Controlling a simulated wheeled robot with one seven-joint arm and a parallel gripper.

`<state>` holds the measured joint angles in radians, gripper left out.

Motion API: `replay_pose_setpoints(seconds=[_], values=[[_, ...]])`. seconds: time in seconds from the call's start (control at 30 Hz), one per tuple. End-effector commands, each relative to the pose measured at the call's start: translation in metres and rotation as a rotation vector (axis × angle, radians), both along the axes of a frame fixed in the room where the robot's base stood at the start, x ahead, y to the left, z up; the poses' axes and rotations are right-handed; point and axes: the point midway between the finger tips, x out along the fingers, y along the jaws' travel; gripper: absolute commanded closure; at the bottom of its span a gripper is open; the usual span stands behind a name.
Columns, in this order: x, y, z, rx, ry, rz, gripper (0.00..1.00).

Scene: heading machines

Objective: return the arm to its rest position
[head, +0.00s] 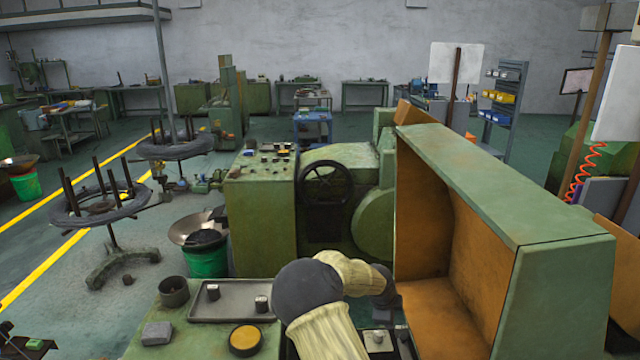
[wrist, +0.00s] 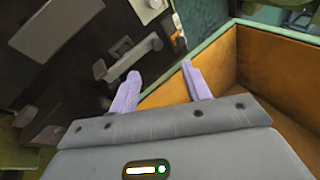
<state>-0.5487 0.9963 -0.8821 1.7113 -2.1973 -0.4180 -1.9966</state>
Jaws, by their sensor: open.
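My arm (head: 345,285) reaches forward from the bottom middle of the head view, over the front of the green machine. In the head view its end is hidden behind its own links and beside the open green housing. In the wrist view my gripper (wrist: 160,92) shows two pale purple fingers spread apart with nothing between them. The fingers point at the gap between a dark machine face (wrist: 85,65) on the left and the orange inside of the green housing (wrist: 265,60) on the right.
The open green housing (head: 570,290) stands close on my arm's right. A grey tray (head: 225,310) with small metal parts, a dark cup (head: 174,291), a grey block (head: 157,333) and a yellow-topped round tin (head: 245,340) sit on the left. A handwheel (head: 326,185) is ahead.

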Motion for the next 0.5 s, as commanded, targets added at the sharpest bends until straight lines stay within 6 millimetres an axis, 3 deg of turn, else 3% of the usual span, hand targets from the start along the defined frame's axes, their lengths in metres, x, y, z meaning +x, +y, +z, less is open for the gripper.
replay_pose_setpoints(seconds=[0.27,0.5], values=[[-0.014,0.001,0.023,0.427,-0.321,-0.639,0.52],[-0.038,-0.003,0.048,0.768,-0.536,-1.246,0.52]])
